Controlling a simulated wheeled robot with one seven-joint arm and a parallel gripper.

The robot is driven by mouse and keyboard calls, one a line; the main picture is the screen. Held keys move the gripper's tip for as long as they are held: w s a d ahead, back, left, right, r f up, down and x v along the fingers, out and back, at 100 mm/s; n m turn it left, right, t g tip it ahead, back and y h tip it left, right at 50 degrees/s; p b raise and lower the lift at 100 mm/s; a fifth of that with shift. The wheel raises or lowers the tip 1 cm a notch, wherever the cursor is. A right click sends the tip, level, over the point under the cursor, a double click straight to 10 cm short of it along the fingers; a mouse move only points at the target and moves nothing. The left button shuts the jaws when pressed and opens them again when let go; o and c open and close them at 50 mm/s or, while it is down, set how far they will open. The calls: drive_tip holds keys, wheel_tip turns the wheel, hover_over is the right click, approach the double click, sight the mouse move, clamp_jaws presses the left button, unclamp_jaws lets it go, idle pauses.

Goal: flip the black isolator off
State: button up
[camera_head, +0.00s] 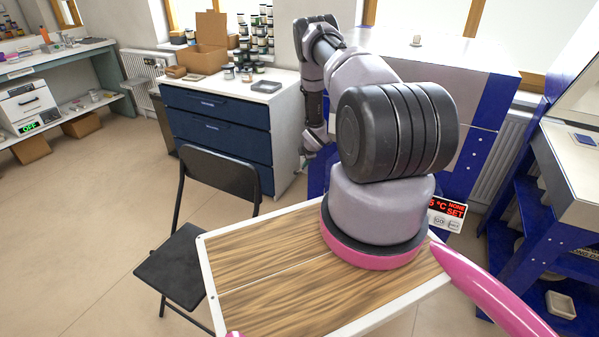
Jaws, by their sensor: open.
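I cannot make out the black isolator in this view. A control panel (447,214) with red lettering, "°C", "NONE" and "SET", and small buttons shows just right of my arm's base, partly covered by it. It is beside the large grey cabinet with blue edges (455,92), which looks like the kiln. My arm rises from its base and folds over toward the cabinet's left side, hiding much of its front. The fingers of my gripper do not show; the arm's far end is partly behind its own links.
A blue drawer unit (212,134) with jars and cardboard boxes stands behind to the left. A black folding chair (186,262) is close on the left. A blue-framed bench (571,190) stands at the right. At far left, a small white device (27,106) reads "OFF". Open floor lies left.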

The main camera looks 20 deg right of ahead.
sight(301, 169)
drive_tip(key=shift+n, duration=0.3)
drive_tip(key=x, duration=0.4)
drive_tip(key=s+x, duration=0.1)
drive_tip(key=x, duration=0.3)
drive_tip(key=f+x, duration=0.1)
drive_tip(key=x, duration=0.3)
drive_tip(key=shift+s+a, duration=0.15)
drive_tip(key=shift+s, duration=0.1)
drive_tip(key=shift+c, duration=0.2)
clamp_jaws()
